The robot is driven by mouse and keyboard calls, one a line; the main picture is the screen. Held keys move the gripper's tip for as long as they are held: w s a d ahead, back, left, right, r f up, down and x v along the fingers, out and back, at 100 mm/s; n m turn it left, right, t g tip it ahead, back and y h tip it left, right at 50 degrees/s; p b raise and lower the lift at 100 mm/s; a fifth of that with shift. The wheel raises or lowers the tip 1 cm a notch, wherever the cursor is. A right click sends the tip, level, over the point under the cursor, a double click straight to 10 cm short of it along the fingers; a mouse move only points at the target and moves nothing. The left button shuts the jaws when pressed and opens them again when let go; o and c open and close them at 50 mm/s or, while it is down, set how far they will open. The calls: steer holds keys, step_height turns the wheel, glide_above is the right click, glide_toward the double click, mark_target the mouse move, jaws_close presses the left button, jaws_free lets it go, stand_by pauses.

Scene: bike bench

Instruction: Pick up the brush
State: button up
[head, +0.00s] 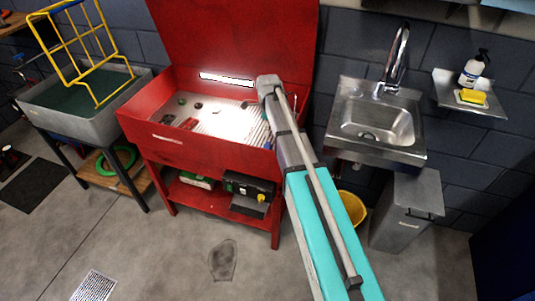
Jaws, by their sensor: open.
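I cannot clearly pick out the brush. Several small items lie in the pale basin of the open red parts washer (150,139), too small to identify. They include a dark red piece (188,123), a dark item (168,119) and a small dark round item (198,105). My arm reaches up from the lower right across the washer's right side and hides part of the basin. My gripper cannot be made out; the arm seems to hide it.
A grey tub (70,117) with a yellow rack (77,50) stands left. A steel sink (376,124) with a tall faucet is right, near a shelf (470,98) holding a bottle (473,68) and yellow sponge (472,97). A grey bin (405,212) stands below. The front floor is largely clear.

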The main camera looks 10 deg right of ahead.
steer(key=b, duration=0.5)
glide_above(267, 146)
steer(key=shift+d+f, duration=0.15)
steer(key=shift+f, duration=1.15)
steer(key=shift+d+f, duration=0.1)
steer(key=shift+f, duration=1.2)
steer(key=shift+w+f, duration=0.1)
steer(key=shift+a+f+b, duration=0.1)
steer(key=shift+f+b, duration=2.3)
steer(key=shift+f, duration=0.1)
steer(key=c, duration=1)
steer(key=shift+o, duration=0.2)
steer(key=shift+r, duration=0.1)
step_height(267, 146, up, 10)
steer(key=p, duration=1)
